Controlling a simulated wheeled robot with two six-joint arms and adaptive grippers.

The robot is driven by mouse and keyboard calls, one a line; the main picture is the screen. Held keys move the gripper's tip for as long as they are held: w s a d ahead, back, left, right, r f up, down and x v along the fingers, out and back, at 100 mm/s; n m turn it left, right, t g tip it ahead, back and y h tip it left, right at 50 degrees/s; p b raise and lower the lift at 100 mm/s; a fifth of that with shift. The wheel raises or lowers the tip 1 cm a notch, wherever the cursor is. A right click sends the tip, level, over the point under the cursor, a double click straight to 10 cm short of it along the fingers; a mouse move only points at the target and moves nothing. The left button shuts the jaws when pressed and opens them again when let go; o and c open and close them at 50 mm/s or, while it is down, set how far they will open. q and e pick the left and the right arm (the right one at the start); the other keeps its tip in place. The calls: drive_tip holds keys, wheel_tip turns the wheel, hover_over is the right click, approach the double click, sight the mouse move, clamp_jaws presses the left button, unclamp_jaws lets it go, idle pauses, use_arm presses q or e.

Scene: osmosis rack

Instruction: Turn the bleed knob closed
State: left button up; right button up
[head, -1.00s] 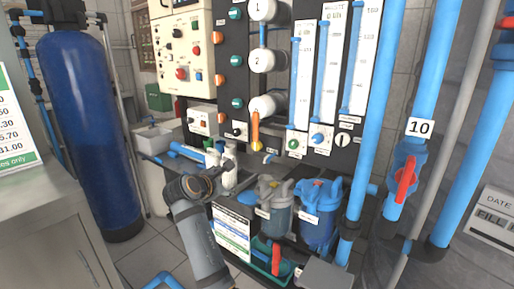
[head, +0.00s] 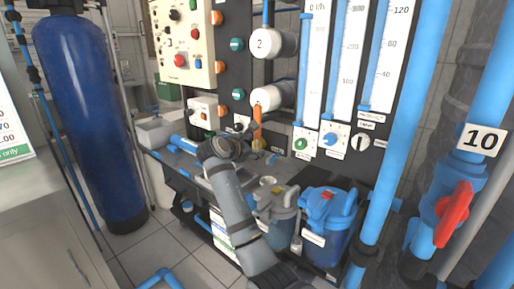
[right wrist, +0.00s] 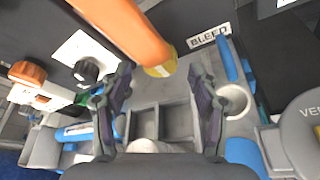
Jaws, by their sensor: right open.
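A white label reading BLEED (right wrist: 208,40) is on the dark panel in the right wrist view. Left of it, an orange bar (right wrist: 125,28) with a yellow end (right wrist: 160,70) slants in; the bar also shows in the head view (head: 257,122). I cannot tell whether this is the bleed knob. A black knob (right wrist: 87,70) on a white plate is further left. My right gripper (right wrist: 161,95) is open and empty, its fingers either side of the space below the yellow end, apart from it. In the head view my right gripper (head: 240,143) is in front of the panel's lower part. My left gripper is not in view.
A green knob (head: 301,143), a blue knob (head: 330,139) and a black-and-white knob (head: 360,142) sit under the flow tubes. A red-handled valve (head: 453,213) is far right.

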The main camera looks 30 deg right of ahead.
drive_tip(key=shift+x, duration=1.3)
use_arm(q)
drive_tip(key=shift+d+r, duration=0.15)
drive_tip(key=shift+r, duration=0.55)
use_arm(e)
drive_tip(key=shift+c, duration=0.2)
drive_tip(key=c, duration=1.1)
drive_tip(key=m+t+p, duration=0.1)
drive_tip(key=m+p, duration=0.1)
drive_tip(key=p, duration=0.1)
drive_tip(key=shift+m+t, duration=0.3)
drive_tip(key=shift+c, duration=0.2)
drive_tip(key=shift+f, duration=0.1)
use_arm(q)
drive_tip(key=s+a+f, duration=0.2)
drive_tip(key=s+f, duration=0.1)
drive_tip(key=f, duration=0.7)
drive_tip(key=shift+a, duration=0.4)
